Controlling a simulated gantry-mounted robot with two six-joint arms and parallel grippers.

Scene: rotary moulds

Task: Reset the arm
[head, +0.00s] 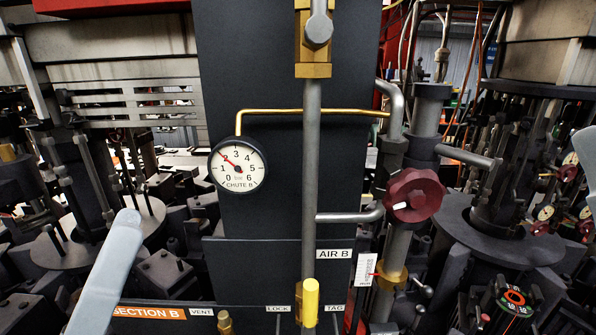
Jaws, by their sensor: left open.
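My left gripper (124,228) shows at the lower left as a pale grey, rounded piece that slants up from the bottom edge. It is open, and nothing shows held in it. Its tip stands in front of the dark machinery, left of the gauge marked CHUTE B (238,165), and seems apart from it. A pale grey piece at the right edge seems to be part of my right arm. My right gripper's fingers do not show.
A dark panel with a vertical grey pipe (312,170) stands in the middle. Right of it are a dark red handwheel (414,195) and a brass fitting. A yellow-capped part (310,300) stands low by the LOCK and TAG labels. Dense machinery fills both sides.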

